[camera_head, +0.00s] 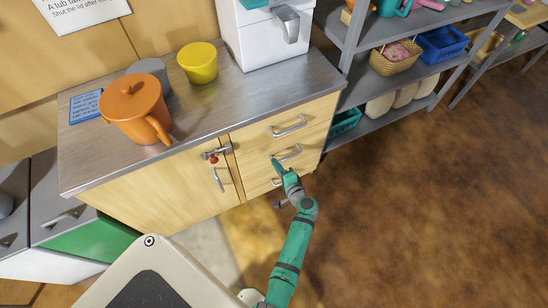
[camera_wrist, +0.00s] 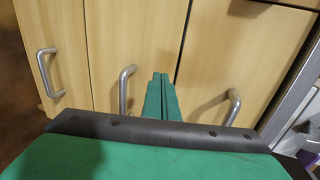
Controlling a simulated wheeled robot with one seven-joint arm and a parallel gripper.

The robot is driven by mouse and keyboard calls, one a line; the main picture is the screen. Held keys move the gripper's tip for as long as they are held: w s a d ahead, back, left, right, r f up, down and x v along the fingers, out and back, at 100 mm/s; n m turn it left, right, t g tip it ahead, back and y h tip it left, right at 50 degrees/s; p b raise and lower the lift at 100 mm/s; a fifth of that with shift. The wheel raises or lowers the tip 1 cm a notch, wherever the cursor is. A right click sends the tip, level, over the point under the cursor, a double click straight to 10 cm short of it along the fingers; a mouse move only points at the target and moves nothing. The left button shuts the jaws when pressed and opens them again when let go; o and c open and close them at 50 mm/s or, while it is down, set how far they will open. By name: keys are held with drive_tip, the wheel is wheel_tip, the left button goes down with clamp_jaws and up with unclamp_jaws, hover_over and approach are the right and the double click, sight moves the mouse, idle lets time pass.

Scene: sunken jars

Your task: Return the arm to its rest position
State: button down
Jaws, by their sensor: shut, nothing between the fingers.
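My green arm reaches up from the bottom middle of the head view toward the front of the wooden drawers (camera_head: 262,134). My gripper (camera_head: 276,163) is at the arm's far end, in front of the drawers and close to the middle drawer's handle (camera_head: 289,153). Whether it touches the drawer front cannot be told. In the wrist view the two green fingers of my gripper (camera_wrist: 161,82) lie together, shut and empty, pointing at the drawer fronts. A handle (camera_wrist: 126,88) shows left of the fingers and another handle (camera_wrist: 233,106) shows right of them.
The metal counter (camera_head: 105,172) holds an orange lidded pot (camera_head: 134,108), a yellow pot (camera_head: 199,64), a grey cup and a white dispenser (camera_head: 265,40). A cupboard door with a red-tipped latch (camera_head: 214,156) is left of the drawers. Grey shelves (camera_head: 375,40) stand right. Brown floor (camera_head: 420,210) is clear.

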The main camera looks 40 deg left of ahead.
drive_tip(key=v, duration=0.7)
drive_tip(key=shift+d, duration=0.15)
drive_tip(key=s+d+f+t+h, duration=0.35)
drive_tip(key=s+d+h, duration=0.45)
drive_tip(key=s+d, duration=0.85)
drive_tip(key=s+d+r+n+t+h, duration=0.1)
drive_tip(key=s+d+r, duration=0.2)
drive_tip(key=r, duration=0.5)
drive_tip(key=s+d+r+n+t+h, duration=0.2)
drive_tip(key=s+r, duration=0.3)
drive_tip(key=r, duration=0.4)
drive_tip(key=s+d+r+n+t+h, duration=0.2)
drive_tip(key=s+d+r, duration=0.2)
drive_tip(key=r, duration=0.5)
drive_tip(key=shift+d+r, duration=0.25)
drive_tip(key=shift+d, duration=0.05)
drive_tip(key=shift+t, duration=0.25)
